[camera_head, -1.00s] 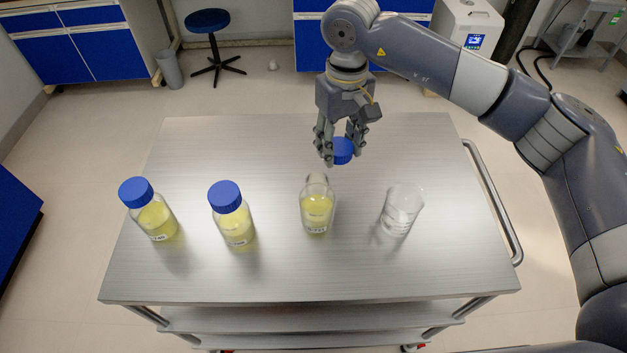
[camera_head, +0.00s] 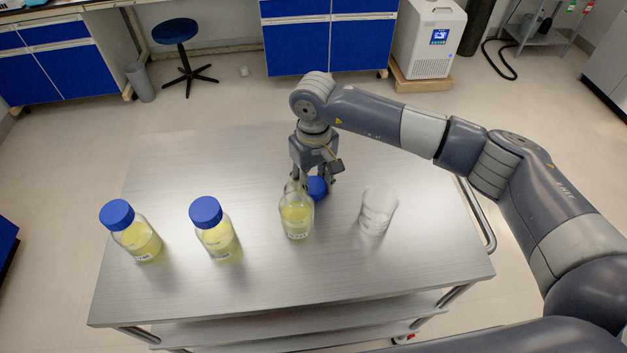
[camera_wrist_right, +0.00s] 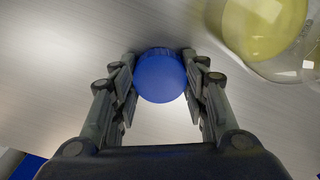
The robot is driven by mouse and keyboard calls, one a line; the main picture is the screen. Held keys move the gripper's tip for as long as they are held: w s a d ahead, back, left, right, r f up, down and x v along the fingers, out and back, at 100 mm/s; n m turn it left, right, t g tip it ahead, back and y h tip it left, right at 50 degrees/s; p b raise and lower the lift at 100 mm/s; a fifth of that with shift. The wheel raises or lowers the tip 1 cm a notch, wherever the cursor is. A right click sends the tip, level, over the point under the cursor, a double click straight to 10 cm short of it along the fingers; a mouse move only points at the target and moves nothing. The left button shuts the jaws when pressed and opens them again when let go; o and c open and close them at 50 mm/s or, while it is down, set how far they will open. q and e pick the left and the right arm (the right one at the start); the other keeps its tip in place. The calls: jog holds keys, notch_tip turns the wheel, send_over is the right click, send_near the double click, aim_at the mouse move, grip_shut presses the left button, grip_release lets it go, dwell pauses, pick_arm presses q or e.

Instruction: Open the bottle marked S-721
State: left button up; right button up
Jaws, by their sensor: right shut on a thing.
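An uncapped clear bottle (camera_head: 296,218) with yellow liquid stands upright on the cart; its small label seems to end in 721. Its open neck is bare. My right gripper (camera_head: 314,184) is shut on a blue cap (camera_head: 318,188), low over the cart behind and slightly right of that bottle. In the right wrist view, the cap (camera_wrist_right: 160,78) sits between the two sides of the gripper (camera_wrist_right: 160,64), and part of the bottle (camera_wrist_right: 262,28) shows at upper right. I cannot tell whether the cap touches the cart. My left gripper is not in view.
Two blue-capped bottles of yellow liquid, one at far left (camera_head: 138,240) and one left of centre (camera_head: 216,236), stand on the metal cart (camera_head: 180,300). An empty glass beaker (camera_head: 376,212) stands right of the open bottle. The cart's back left is clear.

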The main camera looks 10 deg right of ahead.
jog(key=shift+f+b, duration=0.2)
jog(key=shift+b, duration=0.1)
jog(key=o, duration=1.2)
jog(key=shift+r, duration=0.1)
